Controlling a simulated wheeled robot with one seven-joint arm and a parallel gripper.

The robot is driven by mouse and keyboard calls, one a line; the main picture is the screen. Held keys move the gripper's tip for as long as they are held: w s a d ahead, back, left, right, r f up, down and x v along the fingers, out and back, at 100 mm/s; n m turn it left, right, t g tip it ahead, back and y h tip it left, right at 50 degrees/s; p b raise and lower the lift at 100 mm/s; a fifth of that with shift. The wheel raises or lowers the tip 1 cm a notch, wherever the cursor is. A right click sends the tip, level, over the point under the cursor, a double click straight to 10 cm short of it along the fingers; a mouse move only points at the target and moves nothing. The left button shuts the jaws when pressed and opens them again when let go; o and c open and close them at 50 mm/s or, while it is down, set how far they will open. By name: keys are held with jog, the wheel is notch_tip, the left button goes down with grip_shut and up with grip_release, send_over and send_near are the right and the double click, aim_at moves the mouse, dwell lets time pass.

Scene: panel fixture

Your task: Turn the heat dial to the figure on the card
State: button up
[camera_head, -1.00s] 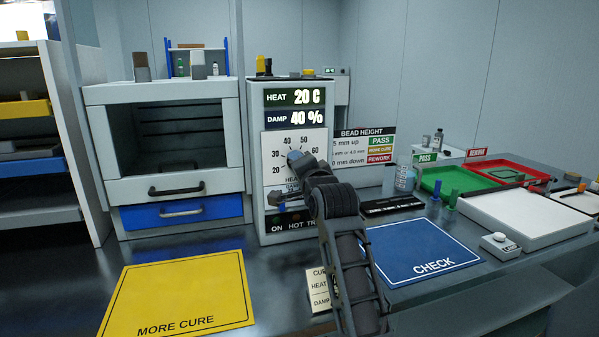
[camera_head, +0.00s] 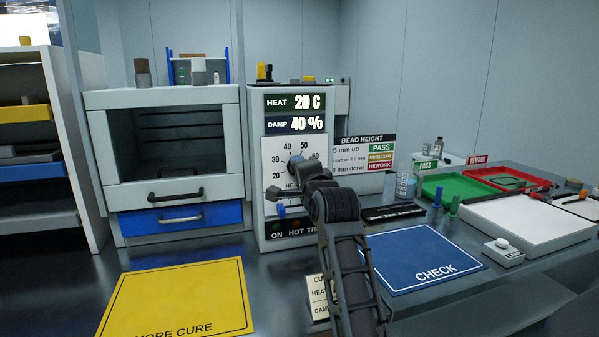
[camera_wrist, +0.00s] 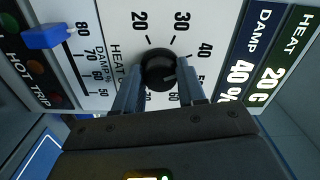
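The heat dial (camera_wrist: 159,70) is a round black knob on the white scale panel, numbered from 20 up past 60. My gripper (camera_wrist: 157,82) is at the dial, with one finger on each side and the knob between the fingertips. The fingers look apart, and I cannot tell whether they touch the knob. A pale mark on the knob faces roughly the 50–60 side. The heat display (camera_head: 307,102) reads 20 C.
The damp slider's blue handle (camera_wrist: 50,36) sticks out beside the dial, and the damp display (camera_head: 308,123) reads 40 %. A yellow mat (camera_head: 185,290) lies left and a blue mat (camera_head: 415,250) right. The oven-like cabinet (camera_head: 165,98) stands left of the panel.

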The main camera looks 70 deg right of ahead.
jog(key=o, duration=0.4)
jog(key=shift+o, duration=0.2)
jog(key=b+v, duration=0.1)
jog(key=v, duration=0.6)
jog(key=shift+s+a, duration=0.25)
jog(key=shift+a, duration=0.05)
jog(key=s+a+f+n+t+y+p, duration=0.15)
jog(key=a+f+n+y, duration=0.25)
jog(key=a+f+n, duration=0.5)
jog(key=s+a+f+n+t+y+p, duration=0.15)
jog(key=s+a+f+n+y, duration=0.35)
jog(key=a, duration=0.6)
jog(key=s+a+n+y+p, duration=0.1)
jog(key=s+a+n+y, duration=0.3)
jog(key=s+a+n, duration=0.7)
jog(key=s+a, duration=0.6)
jog(key=shift+a+f+n+y, duration=0.15)
jog(key=shift+f+n+y, duration=0.15)
jog(key=shift+f, duration=0.1)
